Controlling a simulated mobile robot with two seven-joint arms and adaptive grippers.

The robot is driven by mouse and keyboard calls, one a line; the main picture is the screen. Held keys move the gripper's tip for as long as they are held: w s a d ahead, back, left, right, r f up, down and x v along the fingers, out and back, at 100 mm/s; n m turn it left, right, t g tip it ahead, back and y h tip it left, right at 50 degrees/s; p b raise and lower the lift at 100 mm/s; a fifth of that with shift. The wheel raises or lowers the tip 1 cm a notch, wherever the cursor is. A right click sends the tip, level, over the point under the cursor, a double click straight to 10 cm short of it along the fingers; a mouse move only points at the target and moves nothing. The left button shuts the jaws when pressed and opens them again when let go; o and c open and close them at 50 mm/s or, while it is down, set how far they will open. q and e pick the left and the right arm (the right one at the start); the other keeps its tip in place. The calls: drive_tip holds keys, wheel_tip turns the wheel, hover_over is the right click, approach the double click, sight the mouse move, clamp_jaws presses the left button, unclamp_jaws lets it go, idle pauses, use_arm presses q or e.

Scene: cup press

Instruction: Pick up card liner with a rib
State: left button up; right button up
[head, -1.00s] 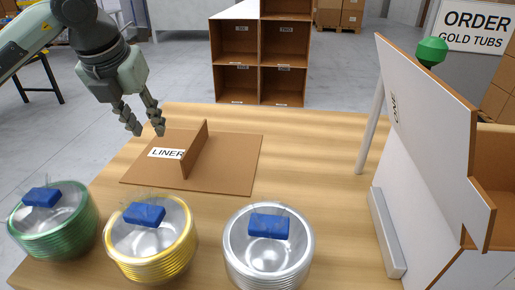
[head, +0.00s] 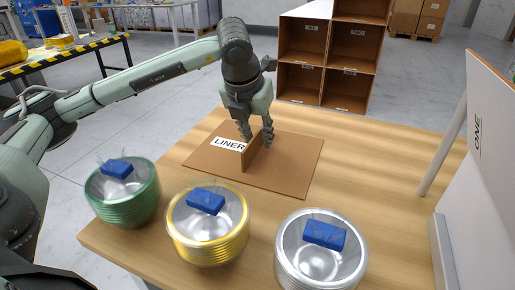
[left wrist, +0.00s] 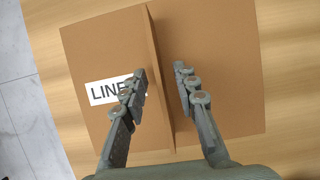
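The brown card liner (head: 297,168) lies flat on the wooden table, with a white LINER label and an upright rib (head: 254,157) across its middle. The liner also fills much of the left wrist view (left wrist: 228,75), where the rib (left wrist: 158,60) runs between my fingers. My left gripper (head: 257,141) is open at the rib, one finger on each side. In the left wrist view the gripper (left wrist: 161,74) shows a gap between its fingers, wider than the rib. I cannot tell whether either finger touches it. My right gripper is not in view.
A green tub (head: 125,203), a yellow tub (head: 207,247) and a clear silver tub (head: 318,275), each with a blue block inside, stand along the front edge. A white panelled structure (head: 485,150) with a pole stands at right. Brown shelves (head: 325,62) stand behind the table.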

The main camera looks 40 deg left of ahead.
use_arm(q)
clamp_jaws()
drive_tip(key=shift+r, duration=0.15)
idle(0.4)
